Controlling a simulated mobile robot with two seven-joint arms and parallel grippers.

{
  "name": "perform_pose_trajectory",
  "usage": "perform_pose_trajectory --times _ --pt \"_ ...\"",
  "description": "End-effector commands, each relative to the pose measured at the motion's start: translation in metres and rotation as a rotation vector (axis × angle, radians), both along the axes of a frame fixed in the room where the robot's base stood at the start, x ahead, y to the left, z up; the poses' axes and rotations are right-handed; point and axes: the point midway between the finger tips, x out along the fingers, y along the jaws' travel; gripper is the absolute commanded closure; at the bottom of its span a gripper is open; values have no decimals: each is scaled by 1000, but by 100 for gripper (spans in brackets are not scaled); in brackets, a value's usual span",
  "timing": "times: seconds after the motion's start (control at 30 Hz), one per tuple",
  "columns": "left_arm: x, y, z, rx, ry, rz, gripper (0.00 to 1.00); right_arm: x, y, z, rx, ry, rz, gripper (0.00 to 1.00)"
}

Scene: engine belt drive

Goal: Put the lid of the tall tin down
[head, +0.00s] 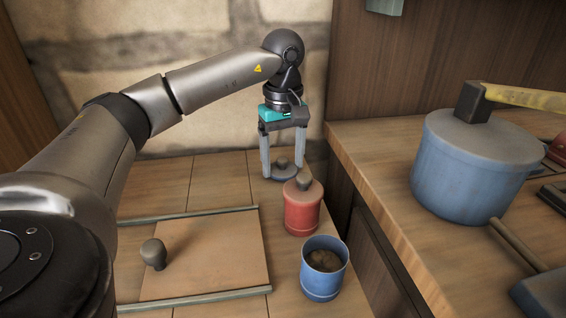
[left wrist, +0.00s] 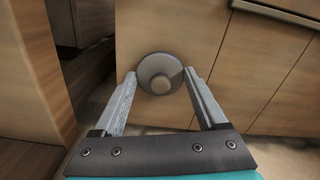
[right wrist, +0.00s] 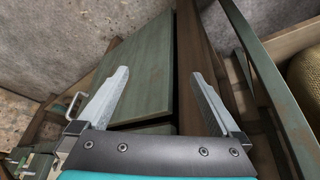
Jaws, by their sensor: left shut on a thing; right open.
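My left gripper (head: 283,172) is shut on a round grey lid (head: 283,175) with a knob, holding it by the rim at the back of the wooden counter. The lid also shows between the fingertips in the left wrist view (left wrist: 150,70). I cannot tell whether its underside touches the counter. A blue tin (head: 322,284) stands open in front, with brown stuff inside. A red tin (head: 302,212) with a knobbed lid on it stands between the blue tin and my left gripper. My right gripper (right wrist: 158,85) is open and empty, away from the tins.
A board (head: 220,250) between two rails, with a dark knob (head: 153,253), lies left of the tins. A higher worktop (head: 385,160) on the right bears a large blue pot (head: 465,175). Planks left of the held lid (head: 215,180) are clear.

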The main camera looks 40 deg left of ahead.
Motion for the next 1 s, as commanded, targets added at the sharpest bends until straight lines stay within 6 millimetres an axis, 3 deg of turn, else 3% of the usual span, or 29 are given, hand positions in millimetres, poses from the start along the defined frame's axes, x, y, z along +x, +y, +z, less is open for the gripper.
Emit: perform_pose_trajectory --times 0.33,0.37,0.57,0.93,1.0 --pt "0 0 -3 0 1 0 76 0 0 1 -1 -2 0 0" --pt "0 0 -3 0 0 0 22 0 0 2 0 -3 0 0" --pt "0 0 -3 0 0 0 0 0 0 2 0 -3 0 0" --pt "0 0 5 0 0 0 0 1 0 3 0 -5 0 0" --pt "0 0 11 0 0 0 0 -1 0 -7 -2 17 1 0"
